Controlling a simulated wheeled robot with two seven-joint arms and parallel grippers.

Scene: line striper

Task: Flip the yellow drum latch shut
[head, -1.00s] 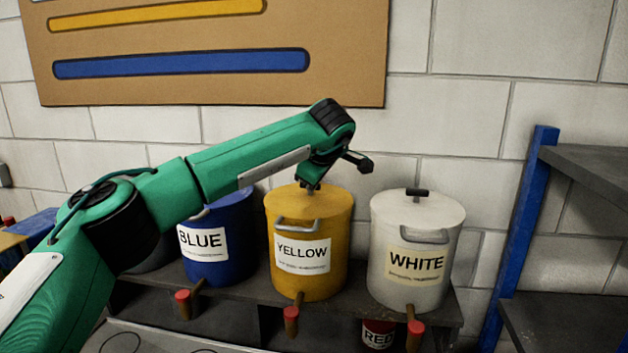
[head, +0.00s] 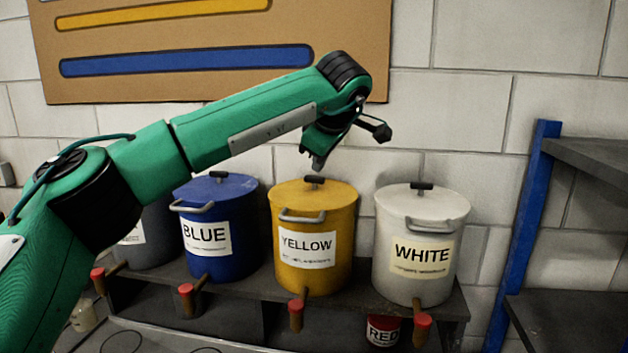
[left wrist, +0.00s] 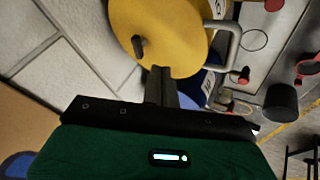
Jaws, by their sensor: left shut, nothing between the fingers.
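The yellow drum (head: 315,245) stands upright on a dark shelf, between the blue and white drums. Its lid carries a small black handle-like piece (head: 314,180), probably the latch; I cannot tell whether it is open or shut. A grey bail handle (head: 302,216) is on the drum's front. My left gripper (head: 318,165) points down just above the lid, shut and empty. In the left wrist view the shut fingers (left wrist: 160,78) show against the yellow lid (left wrist: 180,25), beside the black piece (left wrist: 138,47). My right gripper is not in view.
A blue drum (head: 215,255) stands on the left and a white drum (head: 412,278) on the right. Red-tipped taps (head: 297,306) stick out in front. A blue-posted rack (head: 520,230) stands at the right. The space above the lids is open.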

